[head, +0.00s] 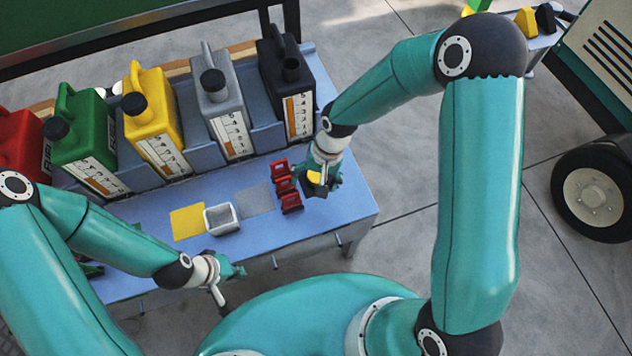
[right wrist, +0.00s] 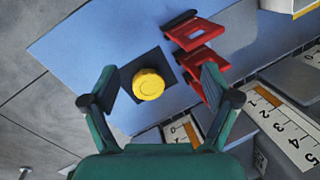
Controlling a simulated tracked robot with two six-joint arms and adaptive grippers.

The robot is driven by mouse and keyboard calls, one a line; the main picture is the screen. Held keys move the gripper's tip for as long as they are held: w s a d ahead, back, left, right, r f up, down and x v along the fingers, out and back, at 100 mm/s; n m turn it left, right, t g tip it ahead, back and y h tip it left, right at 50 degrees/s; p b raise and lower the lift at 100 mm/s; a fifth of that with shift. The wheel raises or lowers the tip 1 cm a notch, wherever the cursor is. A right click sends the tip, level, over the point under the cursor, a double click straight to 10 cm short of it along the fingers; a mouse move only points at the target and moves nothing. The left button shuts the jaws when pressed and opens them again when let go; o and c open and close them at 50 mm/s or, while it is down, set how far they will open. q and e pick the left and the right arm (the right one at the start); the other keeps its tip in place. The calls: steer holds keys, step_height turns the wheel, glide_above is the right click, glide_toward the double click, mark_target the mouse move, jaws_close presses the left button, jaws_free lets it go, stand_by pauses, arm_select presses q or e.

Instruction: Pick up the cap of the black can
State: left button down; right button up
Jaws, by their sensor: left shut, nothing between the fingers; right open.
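The black can (head: 287,85) stands at the right end of the row of cans, with its open spout showing no cap. A round yellow cap (right wrist: 148,84) lies on a dark square pad (right wrist: 128,72) on the blue table; in the head view a bit of yellow (head: 315,177) shows beside my right gripper (head: 322,188). In the right wrist view that gripper (right wrist: 159,78) is open, one finger on each side of the cap, which looks lower than the fingers. I see no contact. My left gripper (head: 238,270) is shut and empty in front of the table.
Red holders (head: 286,187) stand right beside the pad. Grey (head: 221,82), yellow (head: 152,115), green (head: 85,140) and red (head: 22,148) cans line the back.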

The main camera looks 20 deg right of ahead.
steer(key=w+d+r+m+h+b, duration=0.3)
steer(key=w+r, duration=0.3)
steer(key=r, duration=0.1)
steer(key=b, duration=0.1)
glide_above(317, 175)
step_height(317, 175, down, 10)
steer(key=shift+d+f, duration=0.1)
steer(key=shift+f, duration=2.85)
arm_select(q)
step_height(317, 175, down, 6)
steer(key=shift+r, duration=0.15)
arm_select(e)
steer(key=c, duration=1)
